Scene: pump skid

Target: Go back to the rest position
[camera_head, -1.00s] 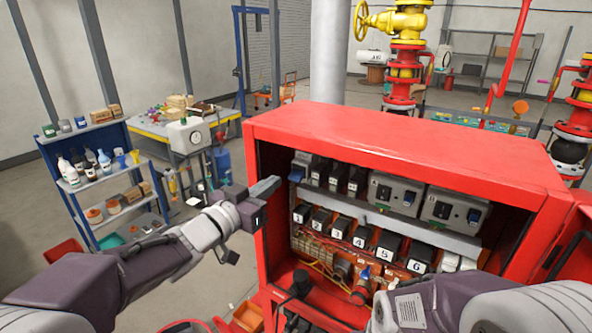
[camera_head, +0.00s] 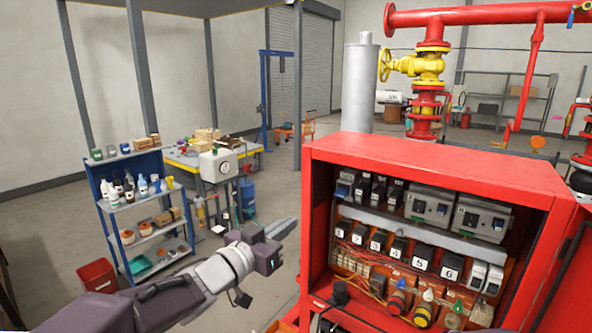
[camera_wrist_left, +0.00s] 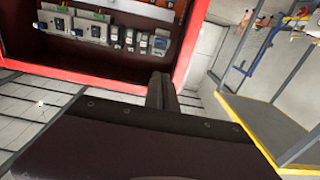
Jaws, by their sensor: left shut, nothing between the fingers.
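My left gripper (camera_head: 279,229) is at the lower middle of the head view, just left of the red cabinet (camera_head: 420,155). Its fingers are together with nothing between them, and it is apart from the cabinet. In the left wrist view its fingers (camera_wrist_left: 161,90) point toward the cabinet's edge (camera_wrist_left: 185,45). The open cabinet holds numbered black modules (camera_head: 399,248), grey breaker units (camera_head: 430,208) and several knobs (camera_head: 398,302) low down. My right gripper is not in the head view.
A blue shelf (camera_head: 108,215) with bottles and boxes stands at the left. A red bin (camera_head: 97,276) is beside it on the floor. A yellow-edged workbench (camera_head: 185,168) stands behind. Yellow and red valve piping (camera_head: 425,70) rises behind the cabinet. Floor left of the cabinet is open.

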